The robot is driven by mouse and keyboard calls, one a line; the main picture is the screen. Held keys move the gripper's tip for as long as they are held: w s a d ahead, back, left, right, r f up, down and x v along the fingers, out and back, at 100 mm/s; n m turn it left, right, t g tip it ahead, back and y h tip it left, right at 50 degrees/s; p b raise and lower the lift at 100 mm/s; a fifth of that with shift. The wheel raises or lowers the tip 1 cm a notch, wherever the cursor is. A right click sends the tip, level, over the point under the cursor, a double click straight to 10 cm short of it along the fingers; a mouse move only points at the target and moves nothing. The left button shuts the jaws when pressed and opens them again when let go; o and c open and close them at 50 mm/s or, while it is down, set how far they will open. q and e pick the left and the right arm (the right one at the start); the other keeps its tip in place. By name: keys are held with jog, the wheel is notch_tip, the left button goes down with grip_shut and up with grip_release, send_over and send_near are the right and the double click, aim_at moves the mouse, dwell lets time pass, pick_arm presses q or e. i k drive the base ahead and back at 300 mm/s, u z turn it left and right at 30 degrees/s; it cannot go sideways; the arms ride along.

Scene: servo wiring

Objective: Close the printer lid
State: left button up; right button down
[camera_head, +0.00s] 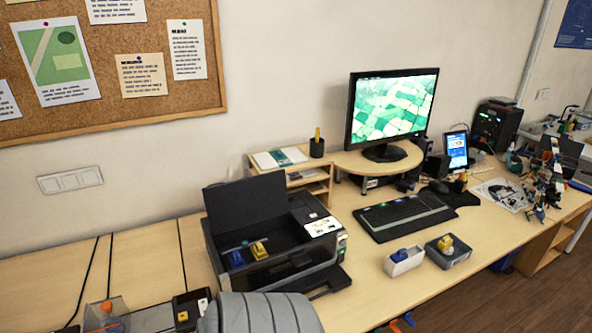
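The black printer (285,262) stands on the desk left of the keyboard. Its lid (246,208) is open and stands nearly upright at the back, towards the wall. Inside the open printer bay are a blue piece (236,258) and a yellow piece (259,250). The control panel with a white label (322,226) is on the right side of the printer, and a black tray sticks out at its front right. Neither of my grippers shows in the head view.
A grey ribbed rounded object (260,313) stands in front of the printer at the bottom edge. A white box with a blue piece (403,262) and a grey box with a yellow piece (447,251) sit right of the printer. A keyboard (405,215) and monitor (391,108) stand farther right.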

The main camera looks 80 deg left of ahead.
aim_at(238, 204)
jog(key=z, duration=0.25)
jog(key=k, duration=0.7)
jog(key=u, duration=1.6)
